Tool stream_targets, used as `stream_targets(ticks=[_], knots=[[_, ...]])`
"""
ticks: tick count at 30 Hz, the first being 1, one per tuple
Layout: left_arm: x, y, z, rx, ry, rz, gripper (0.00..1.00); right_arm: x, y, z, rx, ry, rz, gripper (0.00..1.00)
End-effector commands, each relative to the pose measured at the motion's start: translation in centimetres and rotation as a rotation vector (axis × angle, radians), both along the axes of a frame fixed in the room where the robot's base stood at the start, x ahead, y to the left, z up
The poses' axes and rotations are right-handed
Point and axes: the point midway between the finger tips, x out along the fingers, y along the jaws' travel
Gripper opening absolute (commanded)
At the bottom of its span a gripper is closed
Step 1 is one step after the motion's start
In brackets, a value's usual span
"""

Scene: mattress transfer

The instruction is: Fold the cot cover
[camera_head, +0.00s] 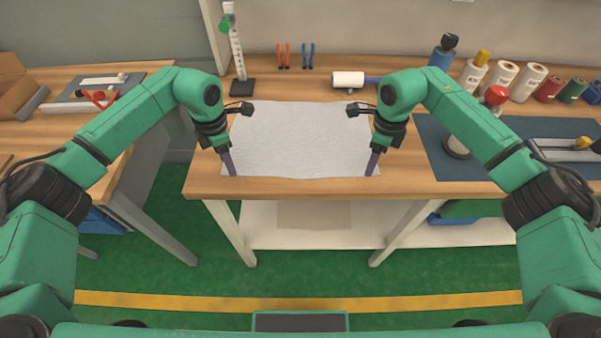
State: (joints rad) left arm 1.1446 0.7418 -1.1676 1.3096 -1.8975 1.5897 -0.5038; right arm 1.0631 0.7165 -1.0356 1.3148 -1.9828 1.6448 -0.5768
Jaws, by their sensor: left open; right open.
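The cot cover (301,138) is a pale grey-white sheet lying spread flat on the wooden table, with slightly wavy edges. My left gripper (231,172) points down at the cover's front left corner and is open. My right gripper (373,173) points down at the cover's front right corner and is open. Both are close to the sheet. I cannot tell whether the fingertips touch it. The arms hide small parts of the left and right edges.
The wooden table (290,188) has a bare front strip. A measuring stand (238,60) is back left. A blue mat (440,160), bottles and spools (500,78) are right. Another bench (60,130) stands left.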

Motion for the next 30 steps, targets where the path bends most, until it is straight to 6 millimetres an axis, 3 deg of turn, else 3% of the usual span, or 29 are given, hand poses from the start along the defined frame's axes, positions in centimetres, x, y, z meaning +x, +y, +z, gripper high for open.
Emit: stream_targets(ticks=[3, 14, 23, 30], knots=[[0.0, 0.0, -1.1, 0.0, 0.0, 0.0, 0.57, 0.0, 0.1, -1.0, 0.002, 0.0, 0.001, 0.57], [0.0, 0.0, -2.0, 0.0, 0.0, 0.0, 0.57, 0.0, 0.1, -2.0, 0.002, 0.0, 0.0, 0.57], [0.0, 0.0, -1.7, 0.001, 0.001, 0.001, 0.02, -0.1, 0.0, -1.7, 0.001, 0.002, 0.0, 0.02], [-0.1, 0.1, -1.8, 0.002, 0.002, 0.001, 0.0, -0.1, 0.0, -1.8, -0.001, 0.003, 0.0, 0.0]])
